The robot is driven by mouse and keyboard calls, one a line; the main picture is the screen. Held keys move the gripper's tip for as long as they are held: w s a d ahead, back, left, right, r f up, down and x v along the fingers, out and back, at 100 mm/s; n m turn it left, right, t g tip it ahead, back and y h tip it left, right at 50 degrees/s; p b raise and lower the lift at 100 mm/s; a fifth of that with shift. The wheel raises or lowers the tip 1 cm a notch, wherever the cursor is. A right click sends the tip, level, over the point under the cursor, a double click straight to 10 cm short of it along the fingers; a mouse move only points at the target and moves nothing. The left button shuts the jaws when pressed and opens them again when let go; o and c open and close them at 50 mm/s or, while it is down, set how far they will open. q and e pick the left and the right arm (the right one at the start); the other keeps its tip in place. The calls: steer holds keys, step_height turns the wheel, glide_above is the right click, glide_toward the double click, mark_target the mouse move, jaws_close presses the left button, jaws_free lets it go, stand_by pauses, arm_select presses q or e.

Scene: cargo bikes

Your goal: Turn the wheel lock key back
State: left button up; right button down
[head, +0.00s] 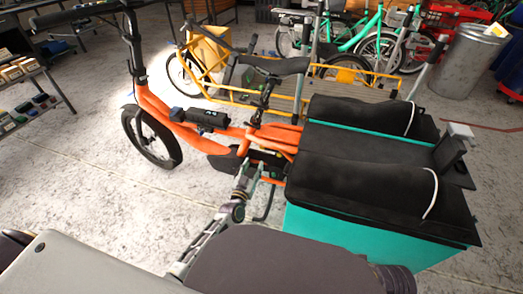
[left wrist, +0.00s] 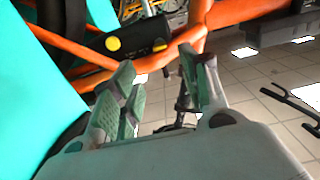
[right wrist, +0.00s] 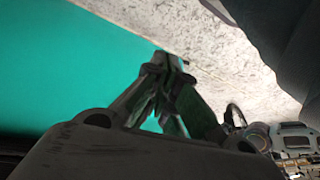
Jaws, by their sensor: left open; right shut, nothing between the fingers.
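An orange cargo bike (head: 205,135) stands upright with teal boxes at its rear. In the left wrist view, a black lock housing (left wrist: 137,42) with round yellow parts sits on the bike's orange frame (left wrist: 75,42). One yellow knob (left wrist: 113,43) is on its left; I cannot tell which part is the key or how it is turned. My left gripper (head: 247,180) is beside the frame in the head view. In its wrist view the left gripper (left wrist: 158,72) is open and empty, below the housing. My right gripper (right wrist: 166,62) is shut and empty near a teal panel.
The teal box (head: 370,240) with black covers (head: 350,190) stands right of my left gripper. A yellow cargo bike (head: 215,85) stands behind the orange one. A shelf (head: 30,90) is at the left. The concrete floor (head: 95,205) at left is clear.

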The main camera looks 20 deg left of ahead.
mark_target(262, 149)
arm_select(q)
steer(key=shift+w+d+b, duration=0.15)
steer(key=shift+w+b, duration=1.95)
steer(key=shift+w, duration=3.75)
arm_select(e)
step_height(262, 149, down, 10)
steer(key=a+t+y, duration=0.1)
steer(key=a, duration=0.1)
steer(key=shift+w+a+m+t, duration=0.25)
steer(key=shift+w+m+t, duration=0.05)
arm_select(q)
steer(key=shift+c, duration=0.4)
arm_select(e)
steer(key=shift+w+r, duration=0.1)
steer(key=shift+r, duration=0.05)
arm_select(q)
jaws_close()
arm_select(e)
steer(key=shift+w+r, duration=0.25)
steer(key=shift+w, duration=0.15)
